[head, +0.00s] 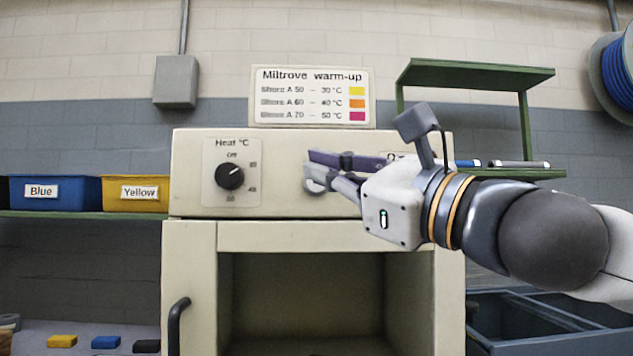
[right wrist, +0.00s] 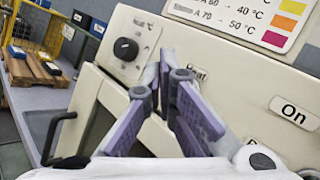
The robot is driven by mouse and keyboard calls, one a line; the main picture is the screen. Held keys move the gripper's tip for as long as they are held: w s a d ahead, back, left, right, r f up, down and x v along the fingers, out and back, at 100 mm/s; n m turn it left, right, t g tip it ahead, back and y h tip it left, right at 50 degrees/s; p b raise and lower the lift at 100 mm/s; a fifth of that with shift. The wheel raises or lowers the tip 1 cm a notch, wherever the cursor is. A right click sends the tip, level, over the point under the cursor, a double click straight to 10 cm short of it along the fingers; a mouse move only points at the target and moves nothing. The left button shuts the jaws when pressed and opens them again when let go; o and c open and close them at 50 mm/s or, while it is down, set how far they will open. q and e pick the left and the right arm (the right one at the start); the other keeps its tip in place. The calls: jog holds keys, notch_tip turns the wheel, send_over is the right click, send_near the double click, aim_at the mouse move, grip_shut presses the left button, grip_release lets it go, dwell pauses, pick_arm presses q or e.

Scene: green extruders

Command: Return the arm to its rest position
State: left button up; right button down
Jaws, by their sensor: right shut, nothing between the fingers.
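My right arm (head: 540,235) reaches in from the right in the head view, in front of the cream warm-up cabinet (head: 190,285). Its right gripper (head: 312,171) is shut and empty, with its purple-padded fingers in front of the control panel, right of the black heat knob (head: 230,176). In the right wrist view, the gripper (right wrist: 163,82) points towards the panel, and the knob (right wrist: 126,49) shows beyond it at the upper left. I cannot tell whether the fingertips touch the panel. The gripper and wrist hide part of the panel's right side. My left gripper is not in view.
The cabinet's compartment (head: 228,300) is open below the panel. A green shelf (head: 475,75) stands behind my arm at right, above blue-grey crates (head: 520,320). Blue (head: 80,195) and yellow (head: 150,205) bins are at left. A sign (head: 312,97) stands above the cabinet.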

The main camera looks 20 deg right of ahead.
jog(key=shift+s+a, duration=0.2)
jog(key=shift+s, duration=0.4)
jog(key=shift+s+a, duration=0.15)
jog(key=shift+s, duration=0.45)
